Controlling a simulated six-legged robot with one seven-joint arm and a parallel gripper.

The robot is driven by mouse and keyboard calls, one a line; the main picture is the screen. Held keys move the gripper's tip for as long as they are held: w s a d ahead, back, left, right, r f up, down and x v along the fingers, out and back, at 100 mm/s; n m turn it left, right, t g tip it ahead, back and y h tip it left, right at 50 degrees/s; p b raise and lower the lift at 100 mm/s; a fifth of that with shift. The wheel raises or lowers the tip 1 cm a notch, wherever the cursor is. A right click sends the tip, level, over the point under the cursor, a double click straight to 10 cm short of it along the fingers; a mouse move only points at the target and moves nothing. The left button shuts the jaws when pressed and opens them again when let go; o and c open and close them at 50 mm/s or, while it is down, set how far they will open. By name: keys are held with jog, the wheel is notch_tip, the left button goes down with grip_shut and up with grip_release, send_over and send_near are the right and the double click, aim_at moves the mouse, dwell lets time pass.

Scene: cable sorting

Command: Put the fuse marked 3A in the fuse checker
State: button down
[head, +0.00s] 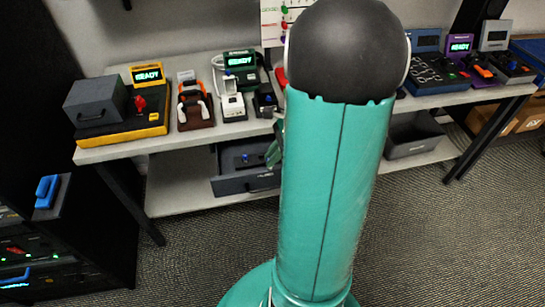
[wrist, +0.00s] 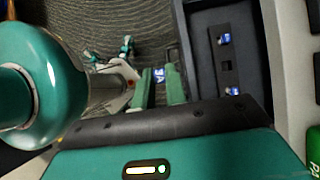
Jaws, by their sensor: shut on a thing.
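My gripper (wrist: 160,86) is shut on a small fuse (wrist: 159,75) with a blue and white label that seems to read 3A, held between its two green fingers. It is beside an open dark drawer (wrist: 206,20), apart from the drawer's floor. In the head view, part of my gripper (head: 274,152) shows left of my arm, by the drawer (head: 246,186) under the bench. Several devices with READY screens stand on the bench; I cannot tell which is the fuse checker. The fuse is too small to make out in the head view.
Two blue-labelled fuses (wrist: 224,39) lie in the drawer's dark holder. The bench (head: 120,151) edge overhangs the drawer. A green-screened device (head: 240,62) and a small black device (head: 265,100) stand above. My arm hides the bench's middle. A grey bin (head: 413,140) sits on the lower shelf.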

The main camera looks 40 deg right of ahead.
jog(key=shift+w+r, duration=0.25)
jog(key=shift+r, duration=1.1)
jog(key=shift+s, duration=0.1)
